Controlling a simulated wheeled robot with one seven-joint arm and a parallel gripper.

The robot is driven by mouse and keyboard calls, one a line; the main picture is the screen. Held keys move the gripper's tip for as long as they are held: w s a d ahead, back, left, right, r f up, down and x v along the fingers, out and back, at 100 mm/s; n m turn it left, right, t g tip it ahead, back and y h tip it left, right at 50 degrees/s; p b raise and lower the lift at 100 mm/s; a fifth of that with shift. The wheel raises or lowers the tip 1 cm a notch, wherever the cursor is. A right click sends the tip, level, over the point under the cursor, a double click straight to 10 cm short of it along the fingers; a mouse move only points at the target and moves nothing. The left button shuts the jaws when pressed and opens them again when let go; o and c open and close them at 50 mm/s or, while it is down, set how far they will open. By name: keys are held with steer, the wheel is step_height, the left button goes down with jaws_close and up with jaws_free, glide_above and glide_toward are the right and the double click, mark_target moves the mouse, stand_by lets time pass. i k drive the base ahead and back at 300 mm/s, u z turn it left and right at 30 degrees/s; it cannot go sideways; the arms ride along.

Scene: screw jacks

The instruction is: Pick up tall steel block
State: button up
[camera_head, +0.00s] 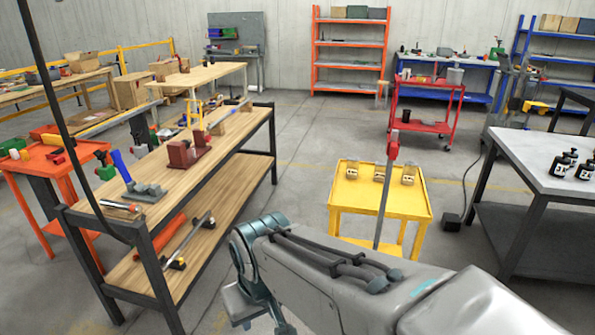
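I cannot single out a tall steel block for certain. A tall grey upright bar with a red head (391,152) rises in front of the yellow cart (345,197). Small tan-and-grey pieces stand on the cart top, among them a left one (351,170) and a right one (408,175). My grey arm reaches in from the lower right, ending in a teal joint at the bottom. My gripper's fingers do not show.
A grey-topped table (535,152) with black bottles (565,160) stands at the right. A red cart (428,95) and an orange shelf (350,45) are farther back. An orange cart (38,158) is at the left. Open floor (300,190) lies between the workbench and the yellow cart.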

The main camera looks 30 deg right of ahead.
mark_target(379, 170)
steer(key=u, duration=0.1)
steer(key=i, duration=1.05)
steer(key=z, duration=0.55)
steer(key=i, duration=1.6)
steer(key=z, duration=1.7)
steer(key=i, duration=0.75)
steer(key=z, duration=0.85)
